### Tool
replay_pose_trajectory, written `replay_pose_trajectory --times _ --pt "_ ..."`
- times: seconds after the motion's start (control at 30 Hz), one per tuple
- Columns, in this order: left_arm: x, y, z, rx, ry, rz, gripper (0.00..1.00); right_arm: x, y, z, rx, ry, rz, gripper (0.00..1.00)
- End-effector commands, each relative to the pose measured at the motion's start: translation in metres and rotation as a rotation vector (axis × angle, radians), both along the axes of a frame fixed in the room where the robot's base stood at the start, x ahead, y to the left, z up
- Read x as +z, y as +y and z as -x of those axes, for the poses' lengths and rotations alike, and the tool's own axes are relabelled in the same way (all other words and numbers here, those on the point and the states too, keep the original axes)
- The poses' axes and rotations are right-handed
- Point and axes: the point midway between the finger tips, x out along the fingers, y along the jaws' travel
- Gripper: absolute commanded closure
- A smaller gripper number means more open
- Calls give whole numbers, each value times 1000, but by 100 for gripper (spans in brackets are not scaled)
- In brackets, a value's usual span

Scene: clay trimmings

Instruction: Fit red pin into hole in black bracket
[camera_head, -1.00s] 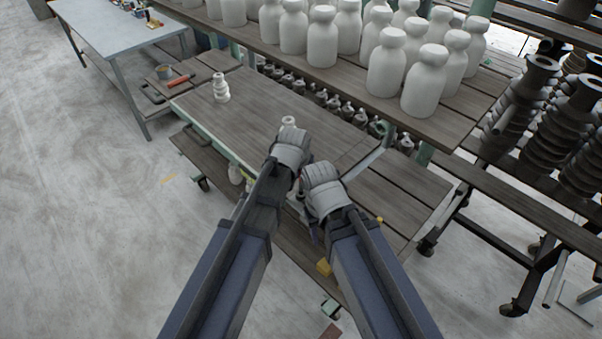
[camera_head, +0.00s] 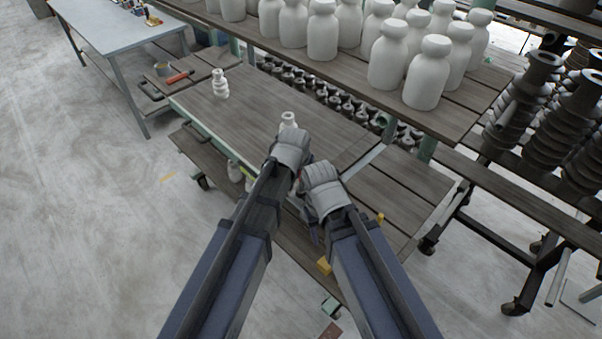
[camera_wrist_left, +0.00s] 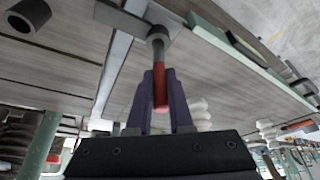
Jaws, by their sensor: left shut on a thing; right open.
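In the left wrist view my left gripper (camera_wrist_left: 160,88) is shut on a red pin (camera_wrist_left: 160,76), which sticks out past the fingertips. A dark grey round piece (camera_wrist_left: 158,38) lies at the pin's far end; I cannot tell whether it is touching or part of the pin. A black hollow cylinder (camera_wrist_left: 28,15) shows at the upper left corner. I cannot make out which dark part is the bracket, or its hole. In the head view my right gripper (camera_head: 313,234) is open, low beside the bench edge, mostly hidden by its wrist. The left jaws are hidden there.
A wooden bench (camera_head: 245,112) lies beneath my arms, with a white ridged piece (camera_head: 220,84) and a small white piece (camera_head: 288,119) on it. A shelf above holds several white bottle shapes (camera_head: 426,72). Dark ridged stacks (camera_head: 520,100) stand right.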

Motion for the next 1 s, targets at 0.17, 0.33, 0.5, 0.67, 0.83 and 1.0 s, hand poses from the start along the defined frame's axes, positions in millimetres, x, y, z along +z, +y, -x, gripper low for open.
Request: replay_pose_trajectory --times 0.17,0.33,0.5,0.67,0.83,1.0 --pt "-6 0 0 0 0 0 100 -6 0 0 0 0 0 51" --pt "-10 0 0 0 0 0 100 -10 0 0 0 0 0 51" --pt "-14 0 0 0 0 0 100 -14 0 0 0 0 0 51" --pt "-17 0 0 0 0 0 100 -18 0 0 0 0 0 51" --pt "-22 0 0 0 0 0 100 -22 0 0 0 0 0 51" --pt "-26 0 0 0 0 0 100 -26 0 0 0 0 0 51"
